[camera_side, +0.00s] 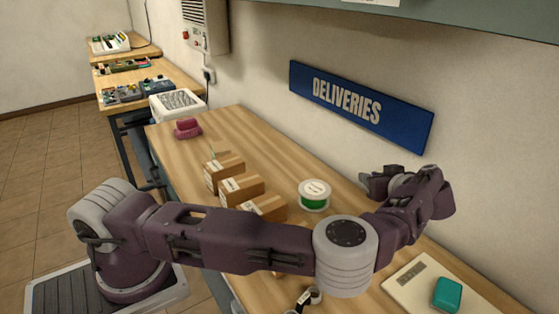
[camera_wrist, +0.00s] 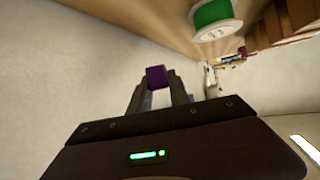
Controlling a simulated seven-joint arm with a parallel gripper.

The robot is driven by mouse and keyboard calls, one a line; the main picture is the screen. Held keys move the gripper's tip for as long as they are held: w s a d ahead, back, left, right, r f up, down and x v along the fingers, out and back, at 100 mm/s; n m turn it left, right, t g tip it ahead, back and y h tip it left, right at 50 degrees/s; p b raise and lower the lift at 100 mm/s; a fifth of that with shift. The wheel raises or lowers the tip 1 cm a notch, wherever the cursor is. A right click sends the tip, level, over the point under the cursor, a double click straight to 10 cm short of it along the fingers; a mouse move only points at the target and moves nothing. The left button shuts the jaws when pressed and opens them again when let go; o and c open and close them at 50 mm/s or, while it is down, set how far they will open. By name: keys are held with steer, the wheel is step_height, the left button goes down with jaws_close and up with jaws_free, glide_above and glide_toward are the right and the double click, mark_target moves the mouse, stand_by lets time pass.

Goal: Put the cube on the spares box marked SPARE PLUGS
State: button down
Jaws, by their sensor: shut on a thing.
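My gripper (camera_wrist: 157,84) is shut on a purple cube (camera_wrist: 155,74), which shows between the two fingertips in the wrist view. In the side view my gripper (camera_side: 375,183) is raised above the bench near the wall, right of the green spool; the cube cannot be made out there. Several brown cardboard boxes stand in a row on the bench: a far one (camera_side: 224,171), a middle one (camera_side: 241,189) and a nearer one (camera_side: 263,207), partly behind my arm. Their labels are too small to read, so I cannot tell which is marked SPARE PLUGS.
A white spool with green winding (camera_side: 314,195) stands between the boxes and my gripper. A teal block (camera_side: 447,294) sits on a pale flat device (camera_side: 408,281) at front right. A dark red object (camera_side: 187,128) lies at the far end. A blue DELIVERIES sign (camera_side: 358,106) hangs above.

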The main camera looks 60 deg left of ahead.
steer(key=a+r+n+g, duration=0.2)
steer(key=a, duration=1)
step_height(320, 180, up, 4)
steer(key=n+g, duration=0.7)
steer(key=g, duration=0.1)
glide_above(220, 146)
step_height(220, 146, down, 8)
steer(key=shift+s+d+r, duration=0.1)
steer(key=shift+r, duration=0.1)
steer(key=shift+f, duration=0.35)
steer(key=shift+f, duration=0.1)
steer(key=c, duration=1.2)
jaws_free()
